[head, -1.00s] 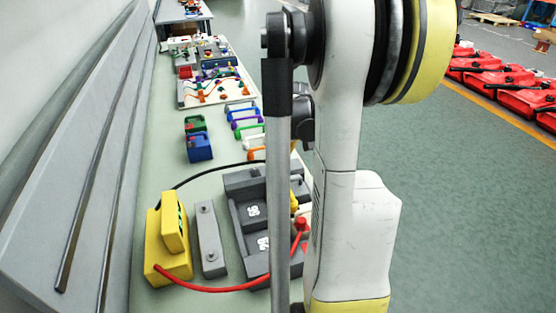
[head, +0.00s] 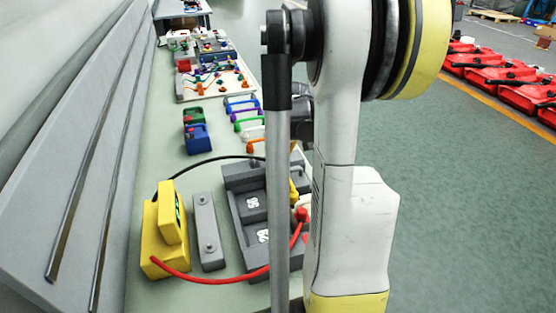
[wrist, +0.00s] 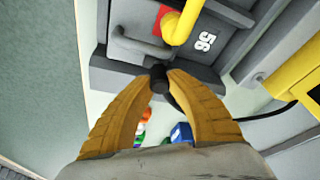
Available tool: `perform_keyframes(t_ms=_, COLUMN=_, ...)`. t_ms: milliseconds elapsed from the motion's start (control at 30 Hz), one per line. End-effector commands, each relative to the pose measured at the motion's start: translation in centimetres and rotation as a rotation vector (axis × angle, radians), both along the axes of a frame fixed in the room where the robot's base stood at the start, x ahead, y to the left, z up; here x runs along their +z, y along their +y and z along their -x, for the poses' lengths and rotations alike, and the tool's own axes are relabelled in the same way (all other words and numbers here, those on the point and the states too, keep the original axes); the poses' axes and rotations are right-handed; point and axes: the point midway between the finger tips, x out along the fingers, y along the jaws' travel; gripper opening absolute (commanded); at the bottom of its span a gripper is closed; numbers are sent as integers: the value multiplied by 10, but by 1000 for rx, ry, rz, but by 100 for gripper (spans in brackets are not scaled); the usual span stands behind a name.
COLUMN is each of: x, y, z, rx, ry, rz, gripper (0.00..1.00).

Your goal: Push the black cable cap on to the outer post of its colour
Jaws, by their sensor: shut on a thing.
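In the wrist view my gripper (wrist: 160,82) is shut on the black cable cap (wrist: 158,72), held between its yellow fingertips. In the head view the cable (head: 205,161) arches from the yellow box (head: 152,244) to behind my arm, which hides the gripper and cap. No outer black post is clearly visible.
A grey bar (head: 206,225) with two knobs lies between box and tray. A yellow handle (wrist: 183,25) and a grey handle (wrist: 140,45) are close above the gripper. Green and blue blocks (head: 197,138) and coloured handles (head: 243,115) stand farther along the bench.

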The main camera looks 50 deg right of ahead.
Motion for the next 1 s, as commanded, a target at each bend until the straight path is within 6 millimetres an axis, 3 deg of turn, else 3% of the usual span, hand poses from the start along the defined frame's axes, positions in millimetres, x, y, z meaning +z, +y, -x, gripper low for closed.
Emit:
perform_keyframes(t_ms=433, x=-1, y=0, z=0, rx=0, ry=0, rz=0, gripper=0)
perform_keyframes(t_ms=1000, x=-18, y=0, z=0, rx=0, ry=0, rz=0, gripper=0)
